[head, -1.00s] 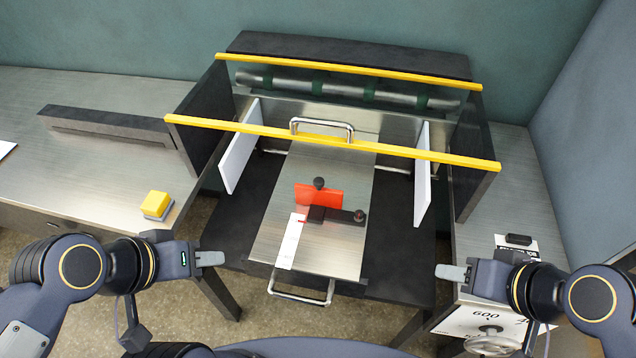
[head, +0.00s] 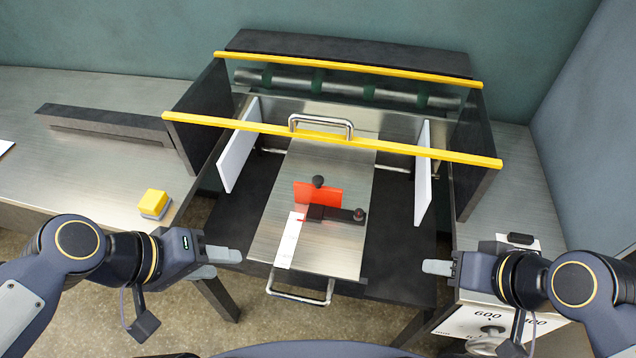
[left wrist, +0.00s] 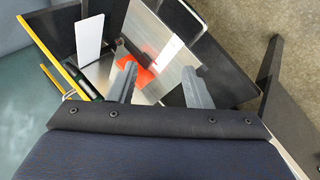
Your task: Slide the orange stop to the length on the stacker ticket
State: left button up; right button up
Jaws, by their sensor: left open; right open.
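The orange stop (head: 318,193) stands on the steel plate (head: 330,165) in the middle of the machine, with a black knob on top and a dark arm with a second knob at its right. A white scale strip (head: 289,240) lies on the plate at its lower left. My left gripper (head: 240,256) is open and empty, left of the plate's front and apart from the stop. In the left wrist view the stop (left wrist: 136,74) shows beyond the open fingers (left wrist: 158,85). My right gripper (head: 425,267) is open and empty, right of the plate. I cannot identify the stacker ticket.
White side guides (head: 237,148) flank the plate. A yellow button block (head: 154,203) sits on the left table. A dial marked 600 (head: 490,318) is at lower right.

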pick_arm(q)
jog(key=w+d+f+n+g+h+b, duration=0.2)
jog(key=w+d+n+h, duration=0.2)
jog(key=d, duration=0.2)
jog(key=n+t+h+b, duration=0.5)
jog(key=n+t, duration=0.3)
jog(key=n, duration=0.9)
send_near(318, 178)
jog(key=d, duration=0.2)
jog(key=shift+w+f, duration=0.15)
jog(key=shift+w, duration=0.45)
jog(key=x, duration=0.7)
jog(key=shift+w+d+f+p, duration=0.15)
jog(key=shift+d+p, duration=0.1)
jog(key=shift+p, duration=0.15)
pick_arm(e)
notch_tip(318, 178, down, 7)
jog(key=shift+f, duration=0.15)
pick_arm(q)
grip_shut()
